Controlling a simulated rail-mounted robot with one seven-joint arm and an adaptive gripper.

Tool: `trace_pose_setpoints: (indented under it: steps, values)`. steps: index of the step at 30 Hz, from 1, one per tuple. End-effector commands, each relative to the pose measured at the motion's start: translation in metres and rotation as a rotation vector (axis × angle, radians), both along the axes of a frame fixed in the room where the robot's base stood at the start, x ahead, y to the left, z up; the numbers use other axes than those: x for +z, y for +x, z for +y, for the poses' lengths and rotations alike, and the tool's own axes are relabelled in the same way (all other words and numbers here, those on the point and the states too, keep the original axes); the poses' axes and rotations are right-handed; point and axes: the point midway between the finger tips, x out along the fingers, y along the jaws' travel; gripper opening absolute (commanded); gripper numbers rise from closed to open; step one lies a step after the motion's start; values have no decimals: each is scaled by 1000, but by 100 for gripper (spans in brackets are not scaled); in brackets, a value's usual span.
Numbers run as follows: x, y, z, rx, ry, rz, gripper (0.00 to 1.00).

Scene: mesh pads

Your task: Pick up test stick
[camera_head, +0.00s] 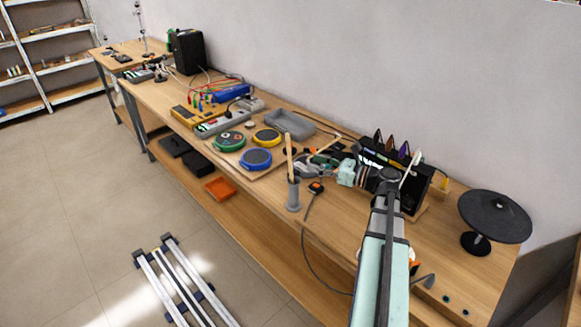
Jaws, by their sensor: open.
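A pale wooden stick (289,158) stands upright in a grey cylindrical holder (293,194) near the front edge of the workbench. It looks like the test stick, and a second stick may stand close against it. My gripper (308,164) is just right of the stick, at the end of my mint-and-grey arm, which reaches in from the lower right. It is open and appears empty. Its fingers are small and dark here, so I cannot tell the exact gap to the stick. The stick's lower end is hidden inside the holder.
Green (229,141), yellow (266,137) and blue (256,158) round pads lie left of the holder. A grey tray (290,124) is behind them. A black cable with a small device (316,187) lies right of the holder. A black round pad on a stand (495,216) is far right.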

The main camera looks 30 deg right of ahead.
Motion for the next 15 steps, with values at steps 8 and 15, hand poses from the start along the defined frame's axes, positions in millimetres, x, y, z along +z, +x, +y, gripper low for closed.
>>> trace_pose_setpoints:
  steps: [8,15]
  values:
    - [1,30,24,1,0,0,44]
    - [1,37,30,0,0,0,44]
